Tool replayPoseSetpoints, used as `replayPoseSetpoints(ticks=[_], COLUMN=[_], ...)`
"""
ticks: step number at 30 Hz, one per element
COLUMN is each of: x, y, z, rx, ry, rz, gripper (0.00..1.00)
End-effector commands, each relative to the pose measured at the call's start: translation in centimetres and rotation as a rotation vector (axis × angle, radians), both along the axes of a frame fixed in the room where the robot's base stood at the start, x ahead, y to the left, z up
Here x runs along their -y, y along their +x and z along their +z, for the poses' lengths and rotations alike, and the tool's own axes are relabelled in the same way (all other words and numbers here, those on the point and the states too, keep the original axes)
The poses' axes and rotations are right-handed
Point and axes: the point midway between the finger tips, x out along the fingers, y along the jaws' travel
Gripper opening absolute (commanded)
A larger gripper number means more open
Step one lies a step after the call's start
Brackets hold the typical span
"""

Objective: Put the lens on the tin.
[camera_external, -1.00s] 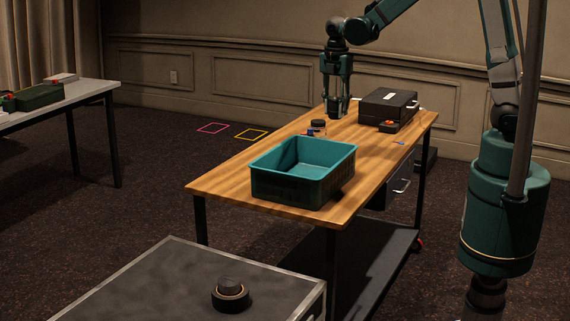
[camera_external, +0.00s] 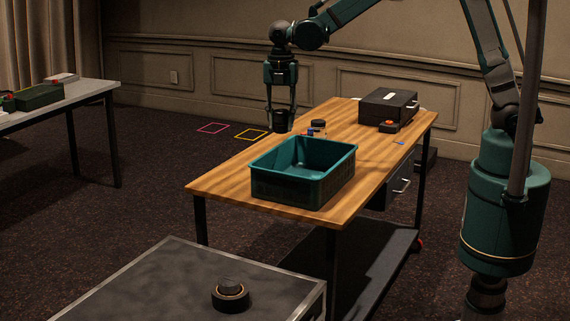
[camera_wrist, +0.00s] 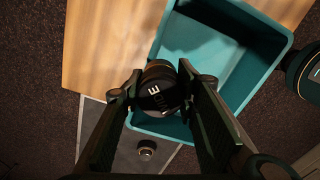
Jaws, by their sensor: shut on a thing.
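The lens (camera_external: 281,123) is a dark, short cylinder. My gripper (camera_external: 281,116) is shut on it and holds it in the air at the table's left edge in the external view. In the wrist view the lens (camera_wrist: 160,92) sits between both fingers, with white lettering on its side. A small dark round object (camera_external: 318,128) stands on the wooden table to the right of the lens. A dark stacked round object (camera_external: 230,296) stands on the grey-topped case in front. I cannot tell which of these, if either, is the tin.
A teal bin (camera_external: 303,190) stands on the wooden table (camera_external: 222,187); its inside looks empty. A black case (camera_external: 388,104) and a small dark box with an orange top (camera_external: 389,126) sit at the far right. The grey-topped case (camera_external: 130,285) has much free room.

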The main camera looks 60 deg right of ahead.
Motion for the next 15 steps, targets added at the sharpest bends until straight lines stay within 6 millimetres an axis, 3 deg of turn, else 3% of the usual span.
replayPoseSetpoints(ticks=[15], x=[-15.2], y=[0.7], z=[-0.1], rx=[0.000], ry=[0.000], rz=[0.212], gripper=[0.13])
